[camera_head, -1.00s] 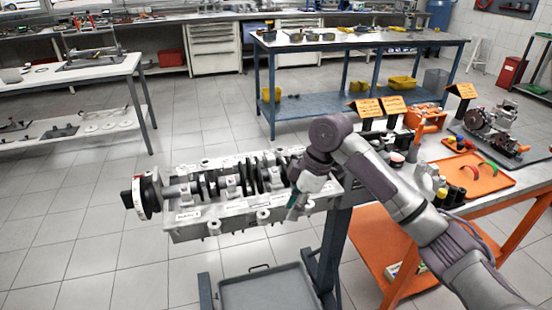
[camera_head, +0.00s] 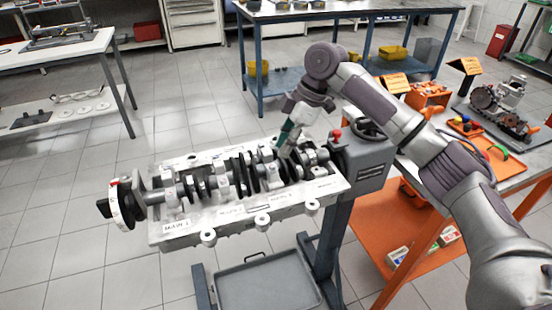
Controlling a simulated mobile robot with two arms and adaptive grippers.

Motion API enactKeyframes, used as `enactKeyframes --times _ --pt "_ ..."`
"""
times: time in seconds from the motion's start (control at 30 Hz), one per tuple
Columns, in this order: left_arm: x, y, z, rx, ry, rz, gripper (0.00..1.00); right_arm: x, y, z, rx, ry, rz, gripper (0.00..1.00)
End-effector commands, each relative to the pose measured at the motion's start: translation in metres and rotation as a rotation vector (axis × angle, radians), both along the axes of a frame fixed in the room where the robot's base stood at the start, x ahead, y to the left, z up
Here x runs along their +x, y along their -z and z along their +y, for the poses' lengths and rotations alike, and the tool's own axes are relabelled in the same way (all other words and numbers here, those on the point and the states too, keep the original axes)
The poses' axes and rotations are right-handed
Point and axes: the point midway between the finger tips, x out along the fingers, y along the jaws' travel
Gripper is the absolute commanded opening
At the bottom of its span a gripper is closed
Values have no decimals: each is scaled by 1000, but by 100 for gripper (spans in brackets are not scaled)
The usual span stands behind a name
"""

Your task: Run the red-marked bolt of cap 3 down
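The grey engine block (camera_head: 235,228) lies on a stand with its crankshaft (camera_head: 205,187) and several bearing caps on top. White labels run along its near side; most are too small to read, so I cannot tell which cap is cap 3. No red mark on a bolt can be made out. My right gripper (camera_head: 292,128) points down above the block's right half, shut on a slim green tool (camera_head: 286,134). The tool's lower end is among the crank and caps; whether it touches a bolt is hidden. My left gripper is not in view.
The stand's grey head (camera_head: 362,165) with a red knob stands close right of the block. A grey tray (camera_head: 265,288) is below. An orange-shelved bench (camera_head: 432,228) at right holds parts and bins. Floor left of the block is clear.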

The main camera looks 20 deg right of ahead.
Motion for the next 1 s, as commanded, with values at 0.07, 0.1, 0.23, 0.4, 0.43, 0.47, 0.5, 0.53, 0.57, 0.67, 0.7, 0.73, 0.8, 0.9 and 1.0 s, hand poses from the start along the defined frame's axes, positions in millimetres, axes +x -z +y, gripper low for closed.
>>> enactKeyframes --times 0.07,0.1,0.23,0.4,0.43,0.47,0.5,0.53,0.57,0.67,0.7,0.73,0.8,0.9,1.0 --pt "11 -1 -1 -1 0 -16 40 1 15 6 -1 -1 2 28" --pt "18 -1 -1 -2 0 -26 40 1 22 9 -2 -1 2 28" --pt "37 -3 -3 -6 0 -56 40 2 37 15 -1 0 0 28" --pt "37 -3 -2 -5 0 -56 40 3 47 19 0 0 -1 28" --pt "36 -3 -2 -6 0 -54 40 3 48 20 0 0 -1 28" --pt "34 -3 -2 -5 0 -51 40 3 48 20 0 0 -1 28" --pt "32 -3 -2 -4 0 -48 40 3 49 20 0 1 -2 28" --pt "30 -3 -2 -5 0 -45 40 3 49 20 0 1 -2 28" --pt "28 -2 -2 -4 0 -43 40 3 49 20 0 1 -2 28" --pt "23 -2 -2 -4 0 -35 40 3 49 20 0 1 -2 28" --pt "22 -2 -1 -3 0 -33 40 3 49 20 0 1 -2 26" --pt "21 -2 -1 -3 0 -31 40 3 49 20 0 1 -2 21" --pt "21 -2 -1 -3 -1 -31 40 3 49 20 0 1 -2 10" --pt "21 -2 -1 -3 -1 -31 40 3 48 20 0 0 -1 0" --pt "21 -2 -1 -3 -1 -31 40 3 48 20 0 1 -2 0"
